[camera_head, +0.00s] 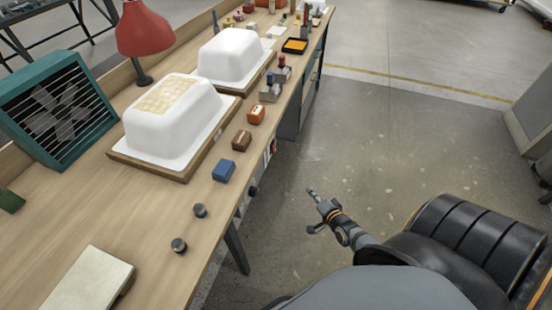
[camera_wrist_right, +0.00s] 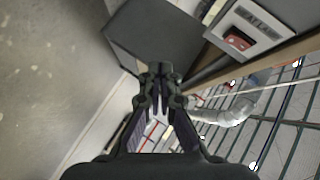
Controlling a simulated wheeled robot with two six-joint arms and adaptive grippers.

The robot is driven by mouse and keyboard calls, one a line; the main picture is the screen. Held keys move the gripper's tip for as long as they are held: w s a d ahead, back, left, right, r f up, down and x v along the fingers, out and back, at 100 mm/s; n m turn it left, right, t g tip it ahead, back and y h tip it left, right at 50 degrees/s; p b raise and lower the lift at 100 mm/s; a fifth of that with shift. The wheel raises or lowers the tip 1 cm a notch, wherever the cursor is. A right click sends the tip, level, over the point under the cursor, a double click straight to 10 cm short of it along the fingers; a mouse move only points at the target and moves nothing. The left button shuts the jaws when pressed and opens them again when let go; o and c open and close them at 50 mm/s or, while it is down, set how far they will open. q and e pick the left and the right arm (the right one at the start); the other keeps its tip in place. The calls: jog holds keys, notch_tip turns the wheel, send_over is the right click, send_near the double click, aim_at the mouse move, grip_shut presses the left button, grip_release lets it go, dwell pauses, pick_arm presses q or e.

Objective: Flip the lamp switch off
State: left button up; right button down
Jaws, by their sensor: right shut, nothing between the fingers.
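A red-shaded lamp (camera_head: 146,30) stands at the back of the bench in the head view. In the right wrist view, a red rocker switch (camera_wrist_right: 238,40) sits on a light plate (camera_wrist_right: 252,27) at the upper right. The plate's lettering is too small to read surely, and whether the switch is on or off cannot be told. My right gripper (camera_head: 312,191) is over the floor, right of the bench edge. It is shut and empty, and its fingertips (camera_wrist_right: 160,72) are apart from the switch, which lies up and to their right. My left gripper is not in view.
The wooden bench (camera_head: 60,235) carries two white tub shells (camera_head: 165,120), a teal fan (camera_head: 58,108), small blocks and black knobs. A dark grey panel (camera_wrist_right: 155,38) and a wire rack (camera_wrist_right: 270,115) are near the right gripper.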

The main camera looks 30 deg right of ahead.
jog(key=w+a+r+m+t, duration=0.1)
jog(key=w+r+m+t, duration=0.2)
jog(key=r, duration=0.6)
jog(key=shift+w+a+m+b, duration=0.3)
jog(key=shift+w+m+b, duration=0.1)
jog(key=shift+w, duration=0.15)
jog(key=shift+r, duration=0.1)
jog(key=b, duration=0.3)
send_near(274, 148)
jog(key=w+d+f, duration=0.2)
jog(key=w+d, duration=0.2)
jog(key=d, duration=0.1)
jog(key=shift+w+a+f, duration=0.15)
jog(key=shift+w+a, duration=0.5)
jog(key=shift+w, duration=0.05)
jog(key=shift+w+a+f, duration=0.15)
jog(key=shift+w+a, duration=0.5)
jog(key=shift+w, duration=0.05)
